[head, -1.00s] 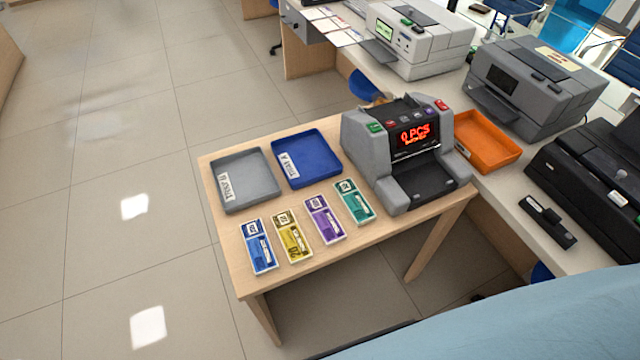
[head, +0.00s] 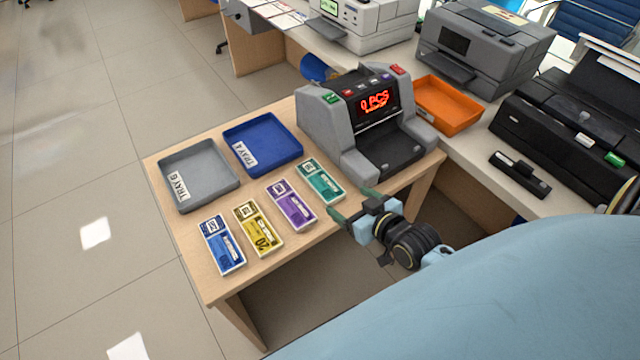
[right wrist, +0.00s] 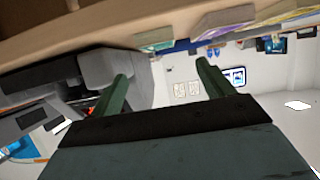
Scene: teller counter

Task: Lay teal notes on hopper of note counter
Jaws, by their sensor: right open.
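The teal notes (head: 320,181) lie flat on the wooden table, at the right end of a row of note bundles, close to the note counter. The grey note counter (head: 324,127) stands at the table's back right with a red "0 PCS" display. My right gripper (head: 352,206) is open and empty at the table's front edge, just in front of the teal notes and apart from them. In the right wrist view the teal notes (right wrist: 160,40) show beyond the two green fingers (right wrist: 163,82). My left gripper is not in view.
Purple (head: 291,205), yellow (head: 258,230) and blue (head: 221,245) bundles lie left of the teal one. A grey tray (head: 205,200) and a blue tray (head: 232,137) sit behind them. An orange tray (head: 483,115) and machines stand on the counter at right.

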